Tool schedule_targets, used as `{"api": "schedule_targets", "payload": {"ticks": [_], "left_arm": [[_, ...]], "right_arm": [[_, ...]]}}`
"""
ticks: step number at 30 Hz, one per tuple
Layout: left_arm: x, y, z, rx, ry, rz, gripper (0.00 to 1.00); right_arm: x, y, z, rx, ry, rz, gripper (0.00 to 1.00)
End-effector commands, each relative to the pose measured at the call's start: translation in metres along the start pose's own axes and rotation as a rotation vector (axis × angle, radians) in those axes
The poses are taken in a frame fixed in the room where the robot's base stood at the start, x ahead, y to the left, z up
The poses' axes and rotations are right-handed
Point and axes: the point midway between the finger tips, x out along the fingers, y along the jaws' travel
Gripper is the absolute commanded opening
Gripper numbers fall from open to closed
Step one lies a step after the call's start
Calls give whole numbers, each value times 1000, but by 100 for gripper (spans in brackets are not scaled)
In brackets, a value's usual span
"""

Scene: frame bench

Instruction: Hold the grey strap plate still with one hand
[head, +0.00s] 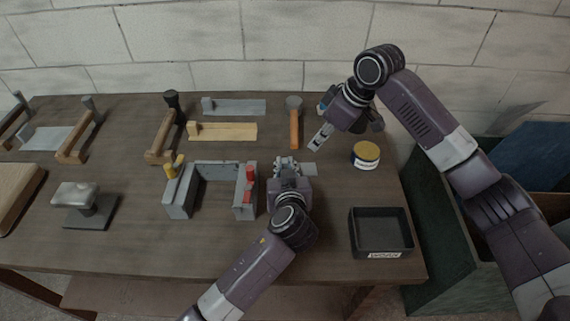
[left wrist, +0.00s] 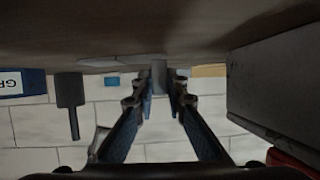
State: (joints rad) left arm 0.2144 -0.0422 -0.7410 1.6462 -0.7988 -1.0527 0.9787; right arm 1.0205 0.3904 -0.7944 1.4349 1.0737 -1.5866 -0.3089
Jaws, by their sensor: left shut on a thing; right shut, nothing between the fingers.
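A small grey strap plate (head: 309,169) lies flat on the table, right of the grey bench frame (head: 178,198). My left gripper (head: 287,162) is at its left end, shut on a grey upright part (left wrist: 158,73) that shows between the fingertips in the left wrist view. The gripper covers part of the plate in the head view. My right gripper (head: 320,137) is shut and empty, above the table behind the plate and apart from it.
A round tin (head: 366,162) stands right of the plate, and a black tray (head: 381,249) is at the front right. An orange-handled tool (head: 294,128), a yellow plate (head: 228,131) and a longer grey plate (head: 240,107) lie behind. Bare table lies between plate and tray.

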Motion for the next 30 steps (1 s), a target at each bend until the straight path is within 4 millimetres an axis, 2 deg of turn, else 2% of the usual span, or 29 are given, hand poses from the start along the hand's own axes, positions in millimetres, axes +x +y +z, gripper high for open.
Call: {"api": "schedule_targets", "payload": {"ticks": [10,11,16,25,30], "left_arm": [[0,0,0,0,0,-1,0],[0,0,0,0,0,-1,14],[0,0,0,0,0,-1,32],[-1,0,0,0,0,0,32],[-19,1,1,-2,-1,1,32]], "right_arm": [[0,0,0,0,0,0,0],[0,0,0,0,0,0,0],[0,0,0,0,0,0,0],[0,0,0,0,0,0,0],[0,0,0,0,0,0,0]]}}
